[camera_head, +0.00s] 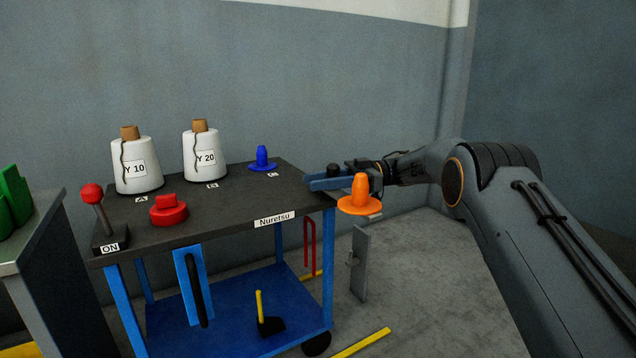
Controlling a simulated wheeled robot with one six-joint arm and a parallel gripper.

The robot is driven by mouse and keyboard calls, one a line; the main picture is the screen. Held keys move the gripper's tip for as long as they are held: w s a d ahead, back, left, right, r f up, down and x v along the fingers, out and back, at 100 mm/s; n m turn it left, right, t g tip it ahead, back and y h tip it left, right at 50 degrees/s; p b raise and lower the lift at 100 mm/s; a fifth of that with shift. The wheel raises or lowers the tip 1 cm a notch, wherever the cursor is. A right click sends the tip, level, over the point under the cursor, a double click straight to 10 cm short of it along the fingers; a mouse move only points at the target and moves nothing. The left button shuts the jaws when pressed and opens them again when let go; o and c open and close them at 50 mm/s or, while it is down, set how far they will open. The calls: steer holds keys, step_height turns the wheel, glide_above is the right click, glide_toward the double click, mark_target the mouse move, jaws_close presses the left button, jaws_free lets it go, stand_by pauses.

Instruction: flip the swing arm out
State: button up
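A blue-grey bar that looks like the swing arm (322,184) is at the right end of the dark cart top, with a black knob (333,169) beside it. It reaches right past the cart's corner. An orange peg with a round base (360,196) is at its outer end, upright and beyond the table edge. My gripper (364,171) comes in from the right and is right behind the orange peg, close to the bar. The peg and bar partly hide its fingers. I cannot tell whether it touches the bar or is open or shut.
The cart top (235,205) holds two white yarn cones, Y 10 (136,165) and Y 20 (201,155), a blue peg (262,160), a red knob (168,209) and a red-balled lever (93,196). A grey panel (360,262) stands right of the cart. A wall is behind.

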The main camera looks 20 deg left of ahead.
steer(key=v, duration=0.5)
steer(key=shift+w+d+f, duration=0.1)
steer(key=shift+w+d, duration=0.05)
steer(key=b+v, duration=0.2)
steer(key=b, duration=0.3)
steer(key=shift+w+d, duration=0.1)
steer(key=shift+d, duration=0.05)
steer(key=shift+w, duration=0.1)
